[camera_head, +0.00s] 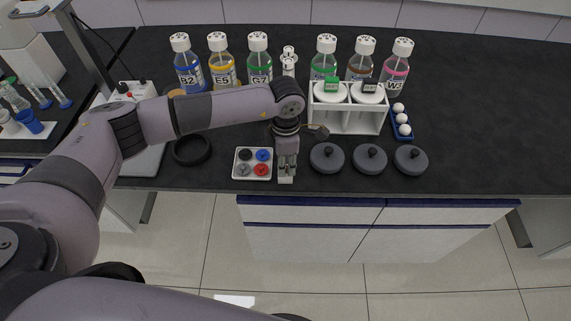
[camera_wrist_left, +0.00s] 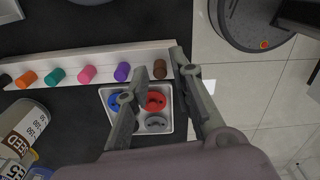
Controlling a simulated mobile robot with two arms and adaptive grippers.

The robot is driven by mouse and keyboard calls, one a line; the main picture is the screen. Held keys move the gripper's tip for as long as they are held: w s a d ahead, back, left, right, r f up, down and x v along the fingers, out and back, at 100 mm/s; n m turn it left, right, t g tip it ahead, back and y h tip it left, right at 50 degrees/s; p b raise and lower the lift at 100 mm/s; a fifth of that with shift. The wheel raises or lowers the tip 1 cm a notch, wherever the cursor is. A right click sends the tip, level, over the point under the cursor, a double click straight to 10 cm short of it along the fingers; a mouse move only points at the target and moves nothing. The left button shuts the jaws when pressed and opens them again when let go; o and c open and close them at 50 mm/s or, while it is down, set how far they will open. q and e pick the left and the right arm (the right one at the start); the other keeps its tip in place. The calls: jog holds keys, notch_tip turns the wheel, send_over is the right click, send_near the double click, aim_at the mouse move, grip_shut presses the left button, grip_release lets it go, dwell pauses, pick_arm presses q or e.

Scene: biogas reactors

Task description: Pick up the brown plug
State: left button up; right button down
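The brown plug (camera_wrist_left: 159,69) stands upright at the end of a long white rack (camera_wrist_left: 90,60) in the left wrist view. Purple, pink, green and orange plugs stand in the same row. My left gripper (camera_wrist_left: 154,76) is open, with its fingertips apart and the brown plug showing between them. I see no clear contact, and I cannot tell the height gap. In the head view my left gripper (camera_head: 286,168) points down near the table's front edge. It and the arm hide the brown plug and most of the rack. My right gripper is not in view.
A small tray (camera_head: 237,175) with blue, red, grey and black pieces sits just left of the gripper. A grey lid (camera_head: 327,158) and two more lie to the right. Behind them stands a white bottle holder (camera_head: 346,124). Labelled bottles line the back. The table's right side is clear.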

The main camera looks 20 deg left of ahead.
pick_arm(q)
jog(key=shift+f, duration=0.55)
jog(key=c, duration=0.5)
jog(key=shift+r, duration=0.1)
notch_tip(320, 180, up, 22)
jog(key=b, duration=0.4)
dwell(0.6)
